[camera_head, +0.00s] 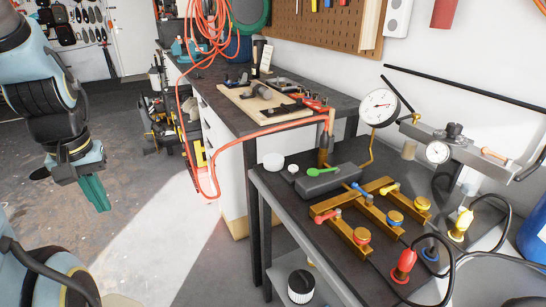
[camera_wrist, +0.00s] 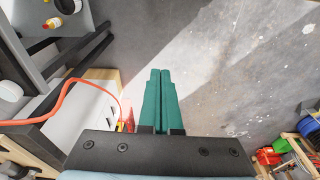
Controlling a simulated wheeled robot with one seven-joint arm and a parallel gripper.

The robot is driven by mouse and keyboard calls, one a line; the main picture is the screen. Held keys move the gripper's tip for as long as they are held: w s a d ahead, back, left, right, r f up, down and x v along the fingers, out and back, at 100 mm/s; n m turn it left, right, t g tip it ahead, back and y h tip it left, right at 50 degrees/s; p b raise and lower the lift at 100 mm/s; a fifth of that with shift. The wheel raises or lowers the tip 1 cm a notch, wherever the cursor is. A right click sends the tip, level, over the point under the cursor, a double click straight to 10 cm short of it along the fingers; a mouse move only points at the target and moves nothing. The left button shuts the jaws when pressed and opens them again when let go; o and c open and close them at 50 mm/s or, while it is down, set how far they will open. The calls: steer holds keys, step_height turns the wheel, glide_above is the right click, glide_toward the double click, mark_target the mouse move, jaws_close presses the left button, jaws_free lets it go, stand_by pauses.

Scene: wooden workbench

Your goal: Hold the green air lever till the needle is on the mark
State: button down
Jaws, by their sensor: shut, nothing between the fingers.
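The green air lever (camera_head: 320,171) sits on top of a dark grey block (camera_head: 328,181) on the lower bench, at the middle of the head view. A round white gauge (camera_head: 379,107) stands up behind it on a brass-coloured pipe. Its needle shows as a thin dark line, but the mark is too small to make out. My gripper (camera_head: 100,203) hangs over the floor at the left, well away from the lever. Its green fingers are together and empty, and they also show in the wrist view (camera_wrist: 160,74). The lever is not visible in the wrist view.
A brass manifold (camera_head: 372,218) with red, blue and yellow fittings lies in front of the grey block. An orange hose (camera_head: 262,132) droops off the higher bench (camera_head: 222,113). A smaller gauge (camera_head: 438,152) stands at the right. Open floor lies between my gripper and the benches.

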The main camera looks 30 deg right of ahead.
steer(key=shift+a, duration=0.2)
steer(key=shift+w, duration=0.1)
steer(key=w+d+r+m+t+h+p, duration=0.15)
steer(key=w+d+m, duration=0.35)
steer(key=d, duration=0.5)
steer(key=w+d+r+m+t+h, duration=0.35)
steer(key=w+d, duration=0.25)
steer(key=d, duration=0.4)
steer(key=s+d+m+g+h, duration=0.2)
steer(key=s+d+m+g, duration=0.1)
steer(key=s+d, duration=0.4)
steer(key=s+d+m+g+h+p, duration=0.1)
steer(key=s+d+m+g, duration=0.3)
steer(key=d, duration=0.9)
steer(key=s+m, duration=0.2)
steer(key=s, duration=0.1)
steer(key=shift+d+r+h, duration=0.2)
steer(key=shift+d+h, duration=0.1)
steer(key=shift+h, duration=0.1)
